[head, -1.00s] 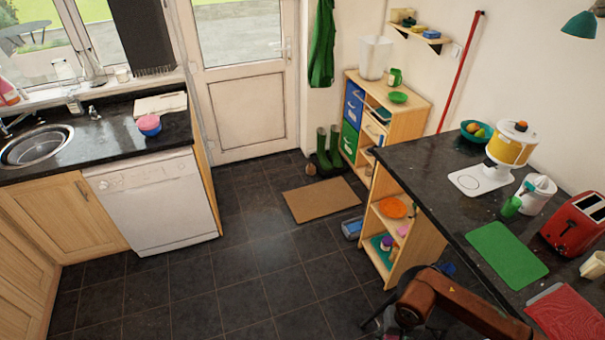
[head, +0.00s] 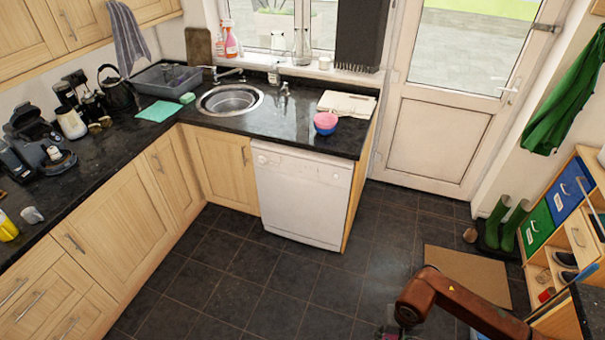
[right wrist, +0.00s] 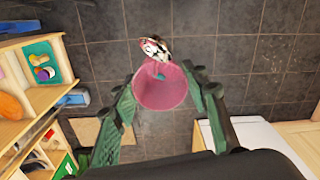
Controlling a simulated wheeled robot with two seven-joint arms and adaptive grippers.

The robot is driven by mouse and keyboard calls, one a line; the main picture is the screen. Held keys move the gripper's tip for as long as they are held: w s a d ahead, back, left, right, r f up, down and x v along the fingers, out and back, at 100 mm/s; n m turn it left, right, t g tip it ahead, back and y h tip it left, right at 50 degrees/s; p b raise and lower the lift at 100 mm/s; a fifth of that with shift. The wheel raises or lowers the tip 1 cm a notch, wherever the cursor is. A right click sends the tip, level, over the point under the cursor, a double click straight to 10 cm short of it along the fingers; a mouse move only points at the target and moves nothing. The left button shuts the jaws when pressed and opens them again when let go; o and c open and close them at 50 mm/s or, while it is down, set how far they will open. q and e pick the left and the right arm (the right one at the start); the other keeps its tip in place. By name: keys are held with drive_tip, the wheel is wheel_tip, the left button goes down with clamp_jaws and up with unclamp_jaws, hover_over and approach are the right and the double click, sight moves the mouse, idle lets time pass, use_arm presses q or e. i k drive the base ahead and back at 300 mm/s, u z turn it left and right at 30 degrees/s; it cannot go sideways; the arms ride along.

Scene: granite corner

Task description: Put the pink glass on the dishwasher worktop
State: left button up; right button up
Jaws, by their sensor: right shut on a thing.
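The pink glass (right wrist: 160,88) is between the two fingers of my right gripper (right wrist: 162,82) in the right wrist view, and they are shut on it, above the dark tiled floor. In the head view my right arm (head: 455,290) comes in at the lower right, and its gripper is mostly cut off by the bottom edge. The white dishwasher (head: 300,195) stands under the dark granite worktop (head: 285,130) ahead. The worktop above it has bare room left of the bowls. My left gripper is not in view.
A pink and a blue bowl (head: 325,125) and a cream board or cloth (head: 347,103) occupy the worktop's right part. The sink (head: 230,99) is to the left. Open floor (head: 270,285) lies before the dishwasher. A doormat (head: 468,278) and green boots (head: 505,222) are at right.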

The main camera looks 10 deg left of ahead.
sight(287, 125)
drive_tip(key=u, duration=0.6)
drive_tip(key=i, duration=1.6)
drive_tip(key=u, duration=0.3)
